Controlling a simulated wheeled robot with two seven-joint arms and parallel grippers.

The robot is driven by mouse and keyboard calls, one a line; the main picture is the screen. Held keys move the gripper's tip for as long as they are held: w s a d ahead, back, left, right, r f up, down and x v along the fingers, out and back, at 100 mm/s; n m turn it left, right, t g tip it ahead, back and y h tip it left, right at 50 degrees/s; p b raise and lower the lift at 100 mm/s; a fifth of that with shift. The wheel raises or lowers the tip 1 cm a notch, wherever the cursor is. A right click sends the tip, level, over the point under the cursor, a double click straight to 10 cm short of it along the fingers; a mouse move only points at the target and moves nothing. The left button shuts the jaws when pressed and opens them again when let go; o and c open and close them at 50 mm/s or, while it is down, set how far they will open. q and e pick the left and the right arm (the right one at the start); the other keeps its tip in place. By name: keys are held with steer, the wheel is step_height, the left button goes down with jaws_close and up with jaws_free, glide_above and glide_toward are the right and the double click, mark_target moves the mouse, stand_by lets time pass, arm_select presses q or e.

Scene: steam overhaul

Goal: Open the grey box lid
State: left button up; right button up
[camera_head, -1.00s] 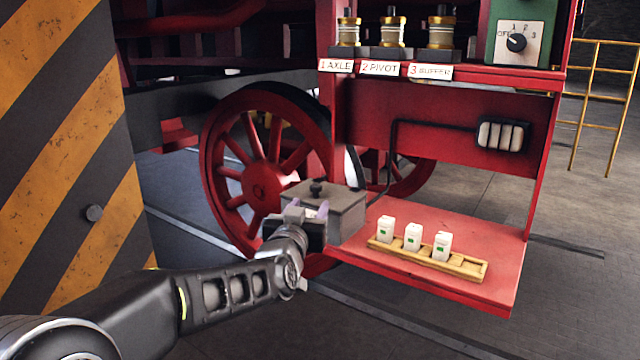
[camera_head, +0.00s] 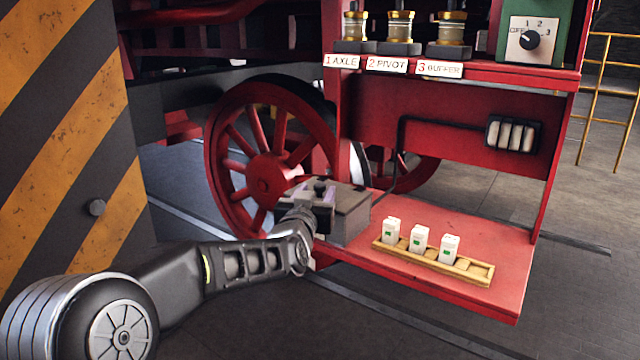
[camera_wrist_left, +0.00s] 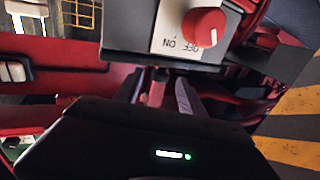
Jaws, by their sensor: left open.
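The grey box (camera_head: 351,220) stands at the left end of the red shelf in the head view. My left gripper (camera_head: 326,196) is at the box's near left side, close to the lid, and hides part of the front. In the left wrist view its open fingers (camera_wrist_left: 160,88) reach the edge of a grey housing, apparently this box. That housing bears a white ON/OFF panel with a red knob (camera_wrist_left: 203,26). Contact with the lid cannot be told. My right gripper is not in view.
A wooden rack (camera_head: 440,264) with three white blocks sits right of the box on the red shelf (camera_head: 500,235). Three brass-topped cups stand on the ledge above, beside a dial panel (camera_head: 530,40). A striped pillar (camera_head: 60,150) stands left, a red wheel (camera_head: 262,172) behind.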

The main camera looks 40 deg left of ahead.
mark_target(318, 190)
arm_select(q)
steer(key=shift+p+x, duration=0.4)
steer(key=shift+x, duration=1.35)
jaws_close()
